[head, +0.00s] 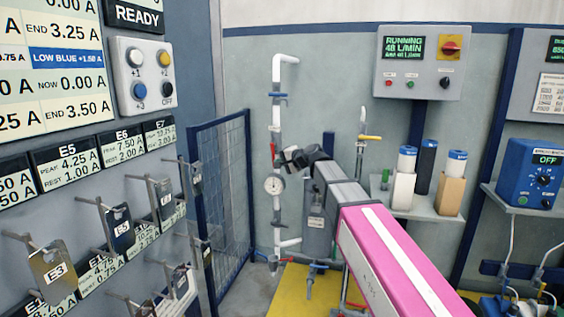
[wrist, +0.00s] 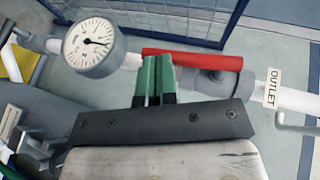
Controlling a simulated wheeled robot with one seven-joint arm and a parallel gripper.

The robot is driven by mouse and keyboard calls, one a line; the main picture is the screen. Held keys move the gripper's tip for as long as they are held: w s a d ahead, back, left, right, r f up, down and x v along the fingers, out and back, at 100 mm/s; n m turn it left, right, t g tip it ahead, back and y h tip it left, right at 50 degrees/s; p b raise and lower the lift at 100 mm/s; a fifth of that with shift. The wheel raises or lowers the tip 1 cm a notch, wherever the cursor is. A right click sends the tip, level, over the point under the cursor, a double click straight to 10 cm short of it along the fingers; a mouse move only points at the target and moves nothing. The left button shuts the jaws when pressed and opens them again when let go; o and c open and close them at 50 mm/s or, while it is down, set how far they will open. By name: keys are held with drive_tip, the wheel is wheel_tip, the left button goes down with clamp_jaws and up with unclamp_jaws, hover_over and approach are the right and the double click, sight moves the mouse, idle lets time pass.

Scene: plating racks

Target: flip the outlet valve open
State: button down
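The outlet valve's red lever (wrist: 195,59) shows in the wrist view, lying roughly along the white pipe marked OUTLET (wrist: 298,100). In the head view a small part of the red lever (head: 273,148) shows on the upright pipe, above the round gauge (head: 274,184). The gauge (wrist: 88,43) is left of the lever in the wrist view. My gripper (wrist: 158,58) has its green fingers together, with no object visible between them. Their tips are at the lever's left part; whether they touch it I cannot tell. In the head view my gripper (head: 284,154) is beside the pipe, its fingers mostly hidden.
A blue-handled valve (head: 277,95) is higher on the same pipe. A yellow-handled valve (head: 370,138) is on another pipe to the right. A blue mesh fence (head: 222,200) stands left of the pipe. A shelf (head: 425,212) with filter cartridges is at right.

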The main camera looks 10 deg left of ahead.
drive_tip(key=shift+a+f, duration=0.2)
drive_tip(key=shift+a, duration=0.15)
drive_tip(key=shift+a+f, duration=0.1)
idle(0.5)
drive_tip(key=s+d, duration=0.6)
drive_tip(key=d, duration=0.6)
drive_tip(key=shift+d, duration=0.35)
drive_tip(key=shift+s, duration=0.1)
